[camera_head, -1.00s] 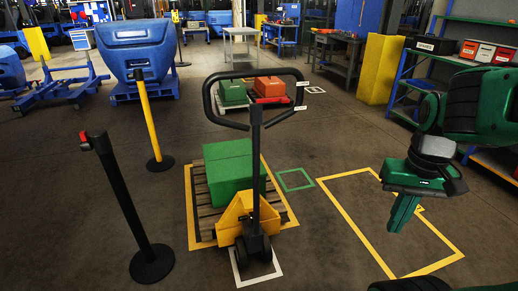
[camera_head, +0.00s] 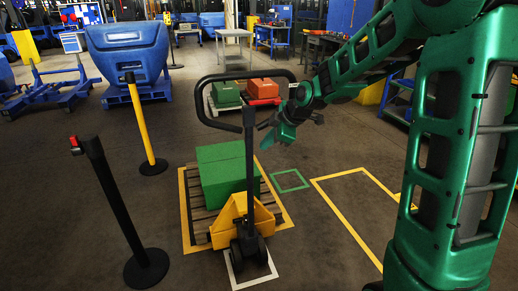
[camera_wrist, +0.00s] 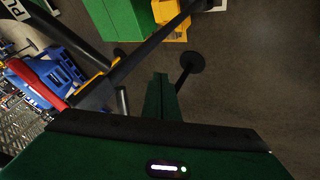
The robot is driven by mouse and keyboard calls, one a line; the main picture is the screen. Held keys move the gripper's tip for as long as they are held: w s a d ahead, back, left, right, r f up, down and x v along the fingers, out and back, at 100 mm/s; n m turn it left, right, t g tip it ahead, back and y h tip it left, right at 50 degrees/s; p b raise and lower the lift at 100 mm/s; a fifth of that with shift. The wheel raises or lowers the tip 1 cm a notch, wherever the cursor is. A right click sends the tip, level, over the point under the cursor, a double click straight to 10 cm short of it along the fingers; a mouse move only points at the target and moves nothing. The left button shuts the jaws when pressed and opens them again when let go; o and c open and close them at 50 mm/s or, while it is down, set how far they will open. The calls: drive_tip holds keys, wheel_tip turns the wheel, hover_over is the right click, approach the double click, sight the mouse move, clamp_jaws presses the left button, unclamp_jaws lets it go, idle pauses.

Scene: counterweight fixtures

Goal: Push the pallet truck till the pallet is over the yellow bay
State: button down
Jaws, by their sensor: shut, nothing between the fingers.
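The yellow pallet truck (camera_head: 240,222) has a black looped handle (camera_head: 247,82) on an upright shaft. Its forks are under the wooden pallet (camera_head: 196,222), which bears a green box (camera_head: 222,172). The pallet sits inside a yellow floor outline (camera_head: 184,208). A second, empty yellow bay (camera_head: 345,222) lies to its right. My gripper (camera_head: 268,142) is shut and empty, just right of the handle shaft below the loop. Contact cannot be told. In the wrist view the shut fingers (camera_wrist: 162,82) are beside the dark handle shaft (camera_wrist: 155,42), with the green box (camera_wrist: 130,15) beyond.
A black post (camera_head: 118,212) and a yellow post (camera_head: 145,122) stand left of the truck. A small green floor square (camera_head: 289,180) lies between the bays. Loaded pallets with a green box (camera_head: 225,94) and a red box (camera_head: 263,88) stand behind. The floor around the empty bay looks clear.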

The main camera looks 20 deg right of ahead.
drive_tip(key=w+a+f, duration=0.1)
drive_tip(key=w+f, duration=0.6)
drive_tip(key=w, duration=0.2)
drive_tip(key=shift+a+f, duration=0.35)
